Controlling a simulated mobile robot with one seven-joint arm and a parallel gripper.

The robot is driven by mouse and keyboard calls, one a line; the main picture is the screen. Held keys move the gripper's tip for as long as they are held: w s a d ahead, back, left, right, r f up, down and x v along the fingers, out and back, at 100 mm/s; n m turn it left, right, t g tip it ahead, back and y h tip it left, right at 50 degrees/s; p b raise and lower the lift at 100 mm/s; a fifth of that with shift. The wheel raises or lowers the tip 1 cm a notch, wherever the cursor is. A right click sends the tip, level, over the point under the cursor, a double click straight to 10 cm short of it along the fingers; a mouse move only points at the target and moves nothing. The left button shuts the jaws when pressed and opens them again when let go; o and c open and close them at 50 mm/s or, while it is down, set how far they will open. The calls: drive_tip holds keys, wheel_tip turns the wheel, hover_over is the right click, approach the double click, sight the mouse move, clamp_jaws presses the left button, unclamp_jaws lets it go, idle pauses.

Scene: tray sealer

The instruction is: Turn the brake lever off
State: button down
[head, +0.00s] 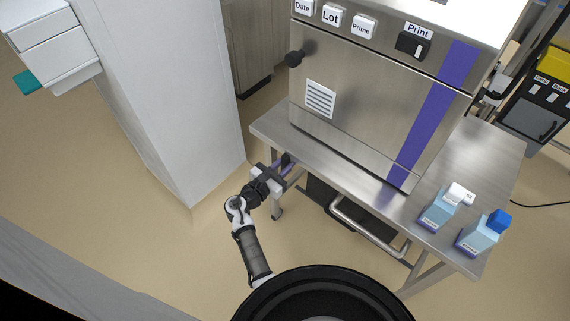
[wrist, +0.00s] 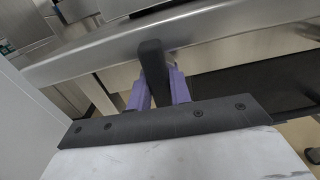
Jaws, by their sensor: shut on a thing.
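The brake lever (wrist: 151,57) is a short black bar standing at the front edge of the steel table in the wrist view. It also shows as a small dark piece (head: 286,159) at the table's left front edge in the head view. My gripper (wrist: 159,88) has its two purple fingers on either side of the lever and is shut on it. In the head view my gripper (head: 291,174) is partly hidden below the table edge. The lever's lower end is hidden between the fingers.
The steel table (head: 330,170) carries the tray sealer (head: 370,95) and two blue-and-white bottles (head: 438,210) at the right. A bent metal handle (head: 365,228) sticks out below the table front. A white cabinet (head: 165,90) stands close at the left.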

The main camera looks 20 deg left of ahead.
drive_tip(key=m+b, duration=0.2)
drive_tip(key=m, duration=0.1)
drive_tip(key=shift+f+m, duration=0.15)
drive_tip(key=shift+m, duration=0.15)
drive_tip(key=m+b, duration=0.3)
drive_tip(key=m, duration=0.1)
drive_tip(key=shift+m+b, duration=0.3)
drive_tip(key=shift+b, duration=0.05)
drive_tip(key=m+b, duration=0.3)
drive_tip(key=m, duration=0.1)
drive_tip(key=shift+f+b, duration=0.1)
drive_tip(key=shift+b, duration=0.3)
drive_tip(key=shift+m+b, duration=1.4)
drive_tip(key=shift+m, duration=0.4)
drive_tip(key=shift+r, duration=0.25)
drive_tip(key=c, duration=1.3)
unclamp_jaws()
drive_tip(key=shift+r, duration=0.15)
